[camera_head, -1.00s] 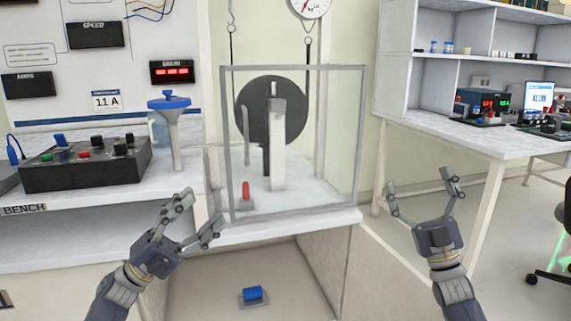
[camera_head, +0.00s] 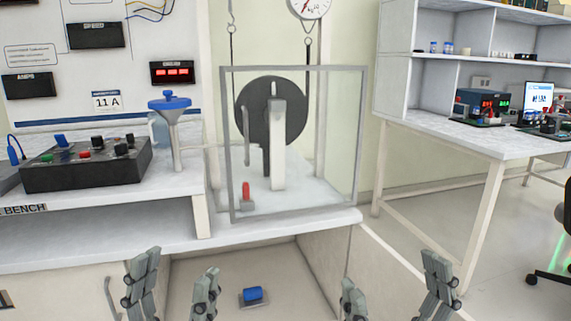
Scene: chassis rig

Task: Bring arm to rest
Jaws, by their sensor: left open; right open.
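My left gripper (camera_head: 174,288) is at the bottom left of the head view, open and empty, with only its fingers showing. My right gripper (camera_head: 396,290) is at the bottom right, also open and empty, with only its fingers showing. Both are below and in front of the bench edge, apart from it and touching nothing that I can see. The wrists and the rest of both arms are out of view.
A clear guard frame (camera_head: 225,150) surrounds a dark wheel (camera_head: 254,106) on the bench. A black control box (camera_head: 70,172) stands on the left. A blue pedal (camera_head: 253,294) lies low between my grippers. A white table (camera_head: 455,142) and open floor lie right.

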